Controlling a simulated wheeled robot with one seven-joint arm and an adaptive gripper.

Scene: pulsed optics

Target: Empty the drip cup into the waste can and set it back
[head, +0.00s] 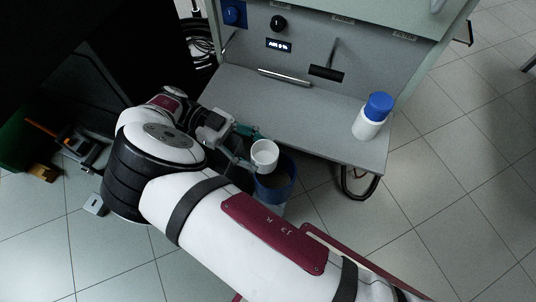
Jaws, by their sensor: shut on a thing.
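The drip cup (265,158) is a small white cup. My gripper (252,148) is shut on it and holds it in front of the shelf's edge. The cup looks close to upright, with its opening facing up towards the camera; its contents cannot be made out. The waste can (289,178) is a dark blue round can below and just beyond the cup. In the head view the cup covers part of the can's mouth. I cannot tell how high the cup is above the rim.
A white bottle with a blue cap (370,122) stands on the right of the grey shelf (300,122). A metal bar (284,77) and a black handle (326,73) are at the panel. A cable (356,186) hangs below the shelf. Tiled floor is open at right.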

